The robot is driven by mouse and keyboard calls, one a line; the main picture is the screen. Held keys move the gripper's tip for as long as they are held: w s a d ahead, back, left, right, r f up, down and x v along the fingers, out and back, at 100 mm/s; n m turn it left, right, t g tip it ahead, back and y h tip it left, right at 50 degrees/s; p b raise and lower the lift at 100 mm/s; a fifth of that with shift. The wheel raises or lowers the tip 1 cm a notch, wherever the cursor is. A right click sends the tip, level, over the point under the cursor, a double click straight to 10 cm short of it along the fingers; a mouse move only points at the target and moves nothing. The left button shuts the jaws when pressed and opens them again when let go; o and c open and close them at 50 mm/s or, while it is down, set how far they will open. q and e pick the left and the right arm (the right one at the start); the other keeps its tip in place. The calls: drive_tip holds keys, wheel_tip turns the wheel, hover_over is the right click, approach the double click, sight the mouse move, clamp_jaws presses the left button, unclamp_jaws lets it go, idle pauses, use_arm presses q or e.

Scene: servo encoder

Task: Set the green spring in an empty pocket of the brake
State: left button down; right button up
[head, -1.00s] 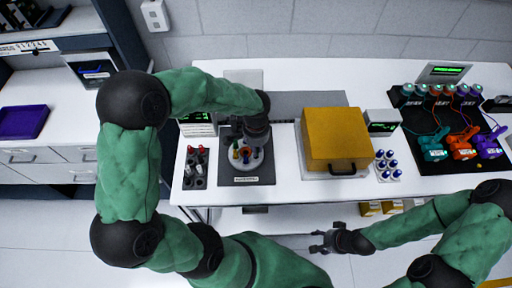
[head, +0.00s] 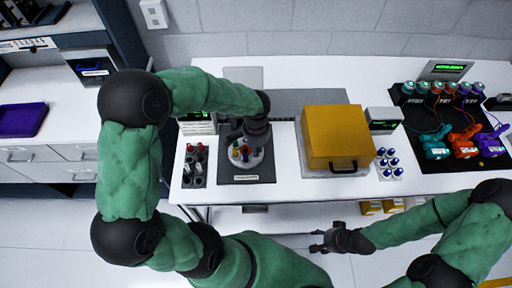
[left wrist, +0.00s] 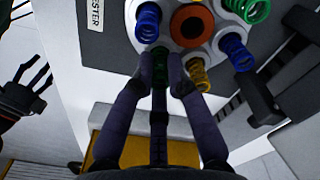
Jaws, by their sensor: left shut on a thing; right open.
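The brake (head: 258,166) is a pale round plate on a dark mat, with several coloured springs around it. In the left wrist view its plate (left wrist: 211,41) has an orange-brown centre (left wrist: 192,26), blue springs (left wrist: 148,22), a yellow spring (left wrist: 198,73) and another green spring at the top right. My left gripper (head: 241,141) is over the brake. In the left wrist view, its fingers (left wrist: 164,62) are shut on the green spring (left wrist: 158,68), at the plate's edge between a blue and the yellow spring. I cannot tell whether it sits in a pocket. My right gripper (head: 322,242) is open and empty, in front of the table.
A yellow box (head: 337,138) stands right of the brake. A rack with red and dark pieces (head: 193,165) is on the left, and a tray of blue-topped pieces (head: 388,164) on the right. Teal, orange and purple devices (head: 463,143) stand on a black mat at far right.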

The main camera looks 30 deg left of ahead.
use_arm(q)
drive_tip(key=shift+f, duration=0.25)
drive_tip(key=c, duration=1.2)
unclamp_jaws()
drive_tip(key=shift+o, duration=0.2)
drive_tip(key=shift+r+p, duration=2.15)
drive_tip(key=shift+r, duration=0.9)
drive_tip(key=shift+s+f, duration=0.1)
